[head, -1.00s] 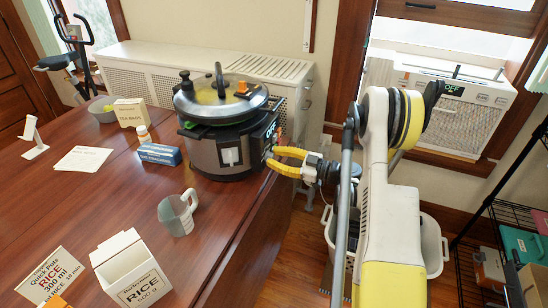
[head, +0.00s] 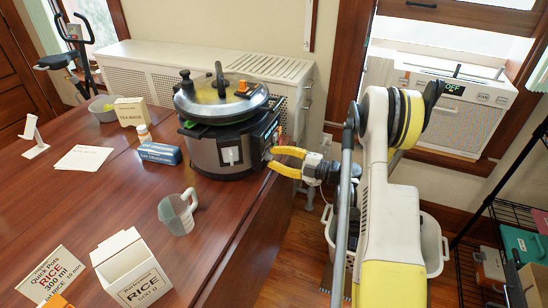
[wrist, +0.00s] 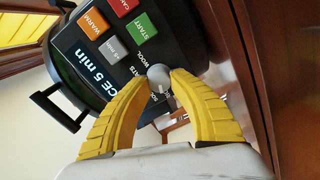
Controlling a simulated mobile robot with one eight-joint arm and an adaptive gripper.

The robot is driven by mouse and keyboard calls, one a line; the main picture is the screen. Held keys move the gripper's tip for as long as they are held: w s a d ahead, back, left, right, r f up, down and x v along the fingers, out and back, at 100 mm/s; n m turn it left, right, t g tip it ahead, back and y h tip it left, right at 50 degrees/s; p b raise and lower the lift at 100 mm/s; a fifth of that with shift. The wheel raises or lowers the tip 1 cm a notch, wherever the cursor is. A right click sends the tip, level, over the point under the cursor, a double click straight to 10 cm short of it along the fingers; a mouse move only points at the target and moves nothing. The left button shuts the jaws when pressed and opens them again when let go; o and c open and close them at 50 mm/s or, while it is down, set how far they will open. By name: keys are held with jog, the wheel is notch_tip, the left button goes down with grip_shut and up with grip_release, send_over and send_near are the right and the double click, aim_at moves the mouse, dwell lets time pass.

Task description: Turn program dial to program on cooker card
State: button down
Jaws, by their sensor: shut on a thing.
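The pressure cooker (head: 222,150) stands at the table's far right edge, its control panel (wrist: 110,50) facing right. In the wrist view, the grey program dial (wrist: 158,76) sits low on the panel, its pointer hard to make out. My gripper (head: 271,158) is shut on the dial, with the yellow fingertips on either side of it. The fingers hide part of the labels around the dial. The panel display (wrist: 93,70) shows text ending in "CE 5 min".
An open rice box (head: 130,270), a glass measuring cup (head: 176,214), a blue packet (head: 160,153) and a tea bags box (head: 130,112) stand on the table (head: 90,205). A white basket (head: 432,245) is on the floor beneath my arm.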

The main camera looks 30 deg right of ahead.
jog(key=shift+n, duration=1)
jog(key=c, duration=1.1)
grip_release()
jog(key=v, duration=1.2)
